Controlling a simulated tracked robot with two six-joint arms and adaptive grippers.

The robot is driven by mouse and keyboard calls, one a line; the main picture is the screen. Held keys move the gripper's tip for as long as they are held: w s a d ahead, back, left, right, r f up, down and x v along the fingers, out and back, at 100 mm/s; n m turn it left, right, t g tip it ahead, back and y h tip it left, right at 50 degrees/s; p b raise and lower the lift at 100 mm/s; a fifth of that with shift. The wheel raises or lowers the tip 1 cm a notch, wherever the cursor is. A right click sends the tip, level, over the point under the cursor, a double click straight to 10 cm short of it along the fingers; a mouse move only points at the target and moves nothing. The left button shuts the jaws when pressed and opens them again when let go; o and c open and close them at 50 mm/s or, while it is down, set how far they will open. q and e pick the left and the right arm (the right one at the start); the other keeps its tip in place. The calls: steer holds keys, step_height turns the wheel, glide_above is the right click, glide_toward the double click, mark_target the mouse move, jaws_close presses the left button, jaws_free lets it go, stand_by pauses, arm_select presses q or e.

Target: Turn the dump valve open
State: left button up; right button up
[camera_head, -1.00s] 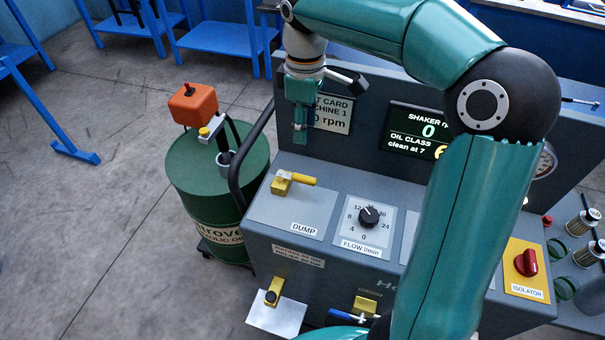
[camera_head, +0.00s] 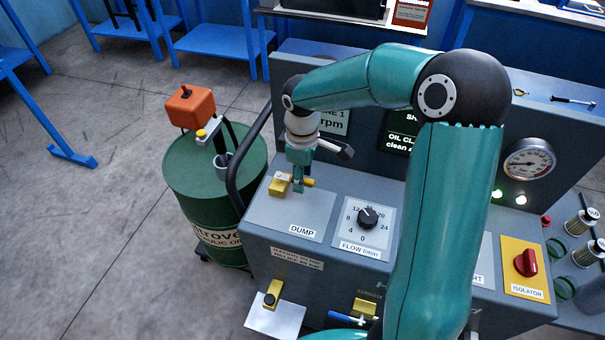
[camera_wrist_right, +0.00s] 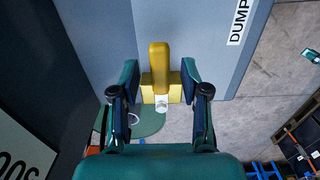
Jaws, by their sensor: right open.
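The dump valve is a yellow block with a yellow lever handle (camera_wrist_right: 159,58), above the DUMP label on the grey console (camera_head: 262,212). In the head view its yellow body (camera_head: 279,187) shows left of my right gripper (camera_head: 298,184), and the handle's tip sticks out to the right behind the fingers. In the right wrist view my right gripper (camera_wrist_right: 159,84) is open, with one finger on each side of the valve and gaps between fingers and handle. My left gripper cannot be made out; only a teal piece of arm shows at the bottom edge.
A flow knob (camera_head: 368,219) sits right of the DUMP label, and a red isolator switch (camera_head: 526,263) farther right. A green drum (camera_head: 205,205) with an orange box (camera_head: 190,107) stands left of the console. A black curved rail (camera_head: 236,175) runs along the console's left side.

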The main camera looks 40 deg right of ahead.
jaws_close()
steer(key=shift+d, duration=0.15)
